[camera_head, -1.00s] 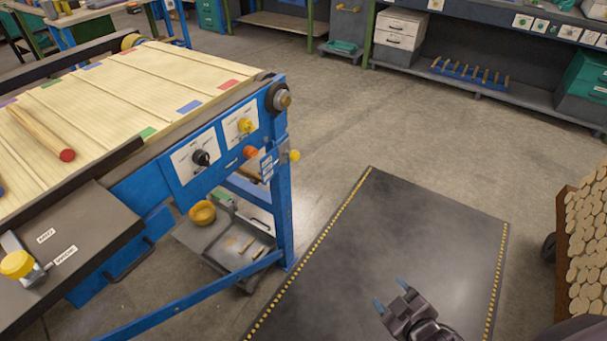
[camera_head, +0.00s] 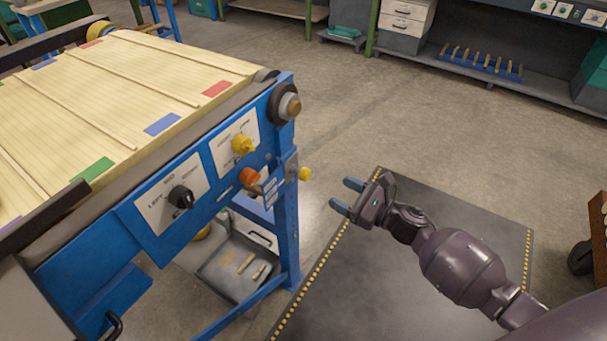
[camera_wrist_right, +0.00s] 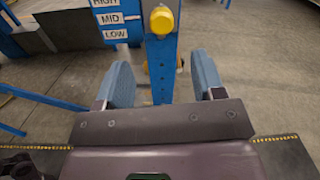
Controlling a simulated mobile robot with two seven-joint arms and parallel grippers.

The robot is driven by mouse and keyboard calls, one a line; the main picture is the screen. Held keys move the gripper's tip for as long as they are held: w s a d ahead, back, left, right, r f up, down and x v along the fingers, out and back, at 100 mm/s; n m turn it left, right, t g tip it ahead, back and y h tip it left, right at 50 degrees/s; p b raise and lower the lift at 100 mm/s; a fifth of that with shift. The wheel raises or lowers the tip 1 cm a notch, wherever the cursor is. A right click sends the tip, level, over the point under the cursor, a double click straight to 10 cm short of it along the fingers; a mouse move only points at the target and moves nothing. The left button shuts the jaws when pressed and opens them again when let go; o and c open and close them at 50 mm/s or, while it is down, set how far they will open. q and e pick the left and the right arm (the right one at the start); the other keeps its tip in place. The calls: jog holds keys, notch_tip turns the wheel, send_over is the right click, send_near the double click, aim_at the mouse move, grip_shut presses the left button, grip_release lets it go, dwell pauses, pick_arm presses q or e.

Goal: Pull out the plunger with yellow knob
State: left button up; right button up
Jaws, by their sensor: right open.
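The plunger's yellow knob (camera_head: 304,174) sticks out to the right of the blue leg at the corner of the belt machine. In the right wrist view the yellow knob (camera_wrist_right: 162,19) is seen in front of the blue post, ahead of the fingers and above the gap between them. My right gripper (camera_head: 344,194) is open and empty, a short way right of and below the knob in the head view, not touching it. Its blue fingers (camera_wrist_right: 162,68) also show apart in the right wrist view. The plunger's shaft is not clearly visible. My left gripper is out of view.
The machine's panel carries a black selector (camera_head: 181,197), a yellow knob (camera_head: 243,145) and an orange button (camera_head: 249,176). A dark mat (camera_head: 400,270) lies on the floor.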

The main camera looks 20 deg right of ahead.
aim_at(308, 175)
jog(key=shift+n, duration=0.8)
jog(key=x, duration=1.1)
jog(key=shift+w+a+b, duration=0.1)
jog(key=shift+w+b, duration=0.1)
jog(key=shift+b, duration=0.1)
jog(key=shift+c, duration=0.2)
